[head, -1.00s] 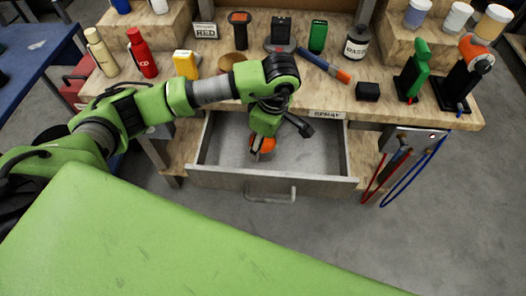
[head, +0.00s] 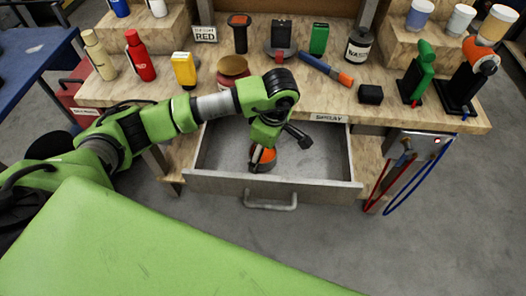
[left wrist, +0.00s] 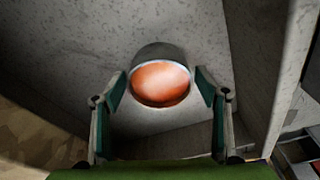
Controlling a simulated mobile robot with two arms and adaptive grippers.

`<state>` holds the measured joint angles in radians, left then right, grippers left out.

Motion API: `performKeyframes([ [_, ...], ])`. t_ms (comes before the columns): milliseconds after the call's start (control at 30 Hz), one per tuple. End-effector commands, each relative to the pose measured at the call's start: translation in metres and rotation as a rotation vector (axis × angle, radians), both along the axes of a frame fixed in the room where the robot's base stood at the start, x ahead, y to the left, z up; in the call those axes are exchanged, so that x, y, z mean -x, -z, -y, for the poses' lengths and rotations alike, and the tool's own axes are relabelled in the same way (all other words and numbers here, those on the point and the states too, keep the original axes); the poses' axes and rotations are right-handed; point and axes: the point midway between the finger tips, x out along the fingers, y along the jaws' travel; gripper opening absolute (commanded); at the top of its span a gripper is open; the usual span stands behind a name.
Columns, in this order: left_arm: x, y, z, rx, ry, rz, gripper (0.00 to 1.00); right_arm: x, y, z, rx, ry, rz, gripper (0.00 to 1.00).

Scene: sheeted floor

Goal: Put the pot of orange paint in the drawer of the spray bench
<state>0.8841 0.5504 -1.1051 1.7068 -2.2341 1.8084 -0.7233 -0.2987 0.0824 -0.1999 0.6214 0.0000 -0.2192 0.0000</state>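The pot of orange paint (head: 264,160) stands inside the open drawer (head: 230,183) of the spray bench, near the drawer's front. In the left wrist view the pot (left wrist: 161,82) shows a round orange top with a grey rim. My left gripper (head: 258,156) reaches down into the drawer at the pot. In the left wrist view its fingers (left wrist: 160,88) are spread on either side of the pot, with a gap showing on both sides. My right gripper is not in view.
The spray bench top (head: 325,100) holds a red-brown jar (head: 232,70), a yellow bottle (head: 184,70), a red bottle (head: 140,56) and a black jar (head: 358,44). Red and blue hoses (head: 412,185) hang at the right. Bare floor (head: 340,240) lies before the drawer.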

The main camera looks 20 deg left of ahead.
Motion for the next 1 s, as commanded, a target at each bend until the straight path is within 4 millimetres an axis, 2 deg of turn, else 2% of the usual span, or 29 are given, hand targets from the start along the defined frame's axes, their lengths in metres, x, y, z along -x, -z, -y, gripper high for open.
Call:
performKeyframes([
  [300, 0.000, -0.001, 0.000, 0.000, 0.000, 0.000, 0.71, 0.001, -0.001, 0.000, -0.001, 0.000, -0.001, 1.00],
  [433, 0.000, -0.008, 0.000, 0.001, 0.000, 0.000, 0.71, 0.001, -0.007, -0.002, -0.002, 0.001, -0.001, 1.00],
  [800, 0.001, -0.086, 0.012, 0.000, 0.001, 0.003, 0.71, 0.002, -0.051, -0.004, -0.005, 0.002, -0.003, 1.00],
  [1000, 0.002, -0.114, 0.016, 0.000, 0.001, 0.001, 0.71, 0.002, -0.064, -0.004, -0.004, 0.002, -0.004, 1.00],
])
